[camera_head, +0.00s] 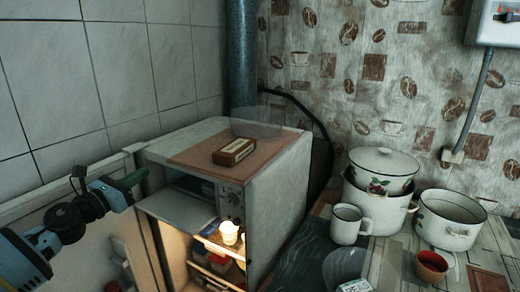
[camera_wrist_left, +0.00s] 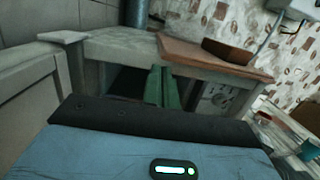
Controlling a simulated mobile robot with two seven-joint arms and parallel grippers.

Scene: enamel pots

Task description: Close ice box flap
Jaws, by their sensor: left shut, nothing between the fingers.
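The refrigerator (camera_head: 277,190) stands with its door (camera_head: 75,215) swung open to the left. The ice box flap (camera_head: 178,208) is a pale panel lying folded down, roughly level, at the top of the lit interior. The dark ice box opening (camera_head: 193,184) shows behind it. My left gripper (camera_head: 142,174) is at the fridge's upper left front, between the door and the opening, above and left of the flap. Its green fingers are together and empty. They also show in the left wrist view (camera_wrist_left: 161,86), pointing toward the dark opening; I cannot make out the flap there. My right gripper is not in view.
A small box (camera_head: 234,152) lies on the brown mat (camera_head: 190,155) on top of the fridge. A lit bulb (camera_head: 229,232) and food are inside. Enamel pots (camera_head: 450,219), a mug (camera_head: 346,224) and a reddish cup (camera_head: 432,266) stand on the table at right.

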